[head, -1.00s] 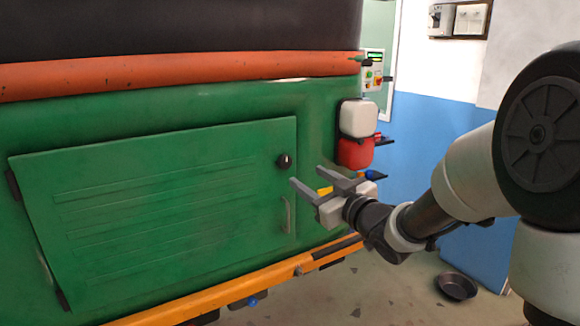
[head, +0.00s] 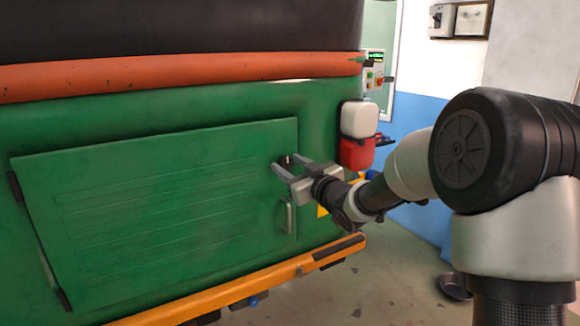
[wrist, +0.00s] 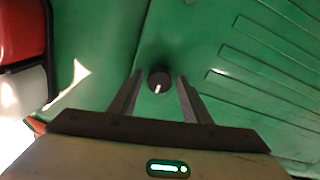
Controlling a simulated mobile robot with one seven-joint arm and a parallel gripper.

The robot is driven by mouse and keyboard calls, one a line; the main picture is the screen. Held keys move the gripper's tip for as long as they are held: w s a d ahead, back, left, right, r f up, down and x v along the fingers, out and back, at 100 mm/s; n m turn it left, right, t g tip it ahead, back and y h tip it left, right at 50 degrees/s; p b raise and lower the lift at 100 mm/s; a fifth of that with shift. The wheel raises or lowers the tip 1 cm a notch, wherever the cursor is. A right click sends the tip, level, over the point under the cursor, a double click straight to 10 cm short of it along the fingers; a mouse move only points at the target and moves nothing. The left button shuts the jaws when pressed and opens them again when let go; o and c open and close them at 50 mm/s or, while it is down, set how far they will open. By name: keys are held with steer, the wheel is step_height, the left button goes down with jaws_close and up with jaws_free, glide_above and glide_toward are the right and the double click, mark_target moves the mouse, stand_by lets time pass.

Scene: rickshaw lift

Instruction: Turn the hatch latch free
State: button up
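The hatch latch is a round black knob with a pale pointer mark. In the head view the latch (head: 285,160) sits near the upper right corner of the green hatch (head: 150,215) and is partly hidden by my gripper. In the wrist view the latch (wrist: 159,79) lies between and just beyond my fingertips, its pale mark pointing down in the picture. My gripper (head: 292,170) is open, with one finger on each side of the latch. In the wrist view the gripper (wrist: 158,82) shows gaps between both fingers and the knob. I cannot tell how far the tips are from the panel.
A metal handle (head: 289,216) is on the hatch below the latch. An orange bumper rail (head: 230,288) runs along the bottom. Open floor lies in front.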

steer(key=c, duration=0.8)
steer(key=shift+m, duration=0.4)
steer(key=m+p, duration=0.1)
steer(key=m, duration=0.2)
steer(key=shift+r+p, duration=0.1)
steer(key=shift+p, duration=0.25)
steer(key=m+p, duration=0.2)
steer(key=m, duration=0.3)
steer(key=shift+p, duration=0.3)
steer(key=m+p, duration=0.2)
steer(key=m, duration=0.3)
steer(key=shift+m+p, duration=1)
steer(key=shift+m, duration=1)
